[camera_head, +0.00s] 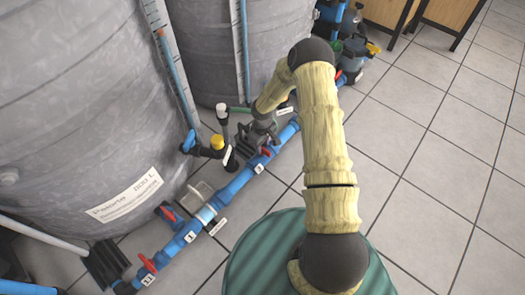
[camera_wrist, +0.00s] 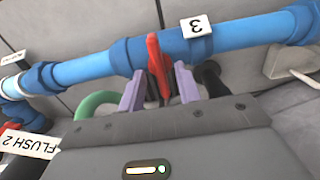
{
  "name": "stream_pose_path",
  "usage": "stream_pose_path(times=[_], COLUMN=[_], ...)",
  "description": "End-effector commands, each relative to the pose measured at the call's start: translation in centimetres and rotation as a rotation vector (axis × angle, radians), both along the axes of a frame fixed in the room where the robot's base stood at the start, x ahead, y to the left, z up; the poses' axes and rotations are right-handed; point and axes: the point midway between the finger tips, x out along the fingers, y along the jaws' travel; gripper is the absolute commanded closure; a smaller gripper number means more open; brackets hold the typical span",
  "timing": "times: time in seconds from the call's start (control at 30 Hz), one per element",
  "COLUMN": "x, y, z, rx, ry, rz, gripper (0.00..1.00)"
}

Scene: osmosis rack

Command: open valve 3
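The red handle of valve 3 (camera_wrist: 157,65) stands up across the blue pipe in the wrist view, beside a white label marked 3 (camera_wrist: 196,27). My gripper (camera_wrist: 160,88) has its two purple fingers apart, one on each side of the handle. Small gaps show between the handle and the fingers, so it appears straddled, not clamped. In the head view my gripper (camera_head: 262,132) is low at the blue pipe, beyond the label marked 2.
The blue pipe (camera_head: 236,186) runs diagonally along the floor, with red handles near labels 1 (camera_head: 190,237) and 2 (camera_head: 258,168). Large grey tanks (camera_head: 75,110) stand on the left. A yellow-capped fitting (camera_head: 217,142) is near my gripper. Tiled floor (camera_head: 430,150) is clear on the right.

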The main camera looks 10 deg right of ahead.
Motion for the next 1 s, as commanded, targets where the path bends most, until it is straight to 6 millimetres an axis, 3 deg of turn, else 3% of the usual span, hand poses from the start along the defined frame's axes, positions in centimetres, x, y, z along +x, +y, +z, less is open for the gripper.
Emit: stream_pose_path(times=[0.13,0.47,0.63,1.0], x=[0.03,0.03,0.02,0.01], y=[0.01,0.01,0.0,0.01], z=[-1.62,-1.69,-1.68,-1.56], rx=[0.001,0.001,0.001,0.001], ry=[-0.001,-0.001,-0.001,-0.001], rz=[-0.001,0.0,0.0,0.02], gripper=[0.66,0.66,1.0,1.0])
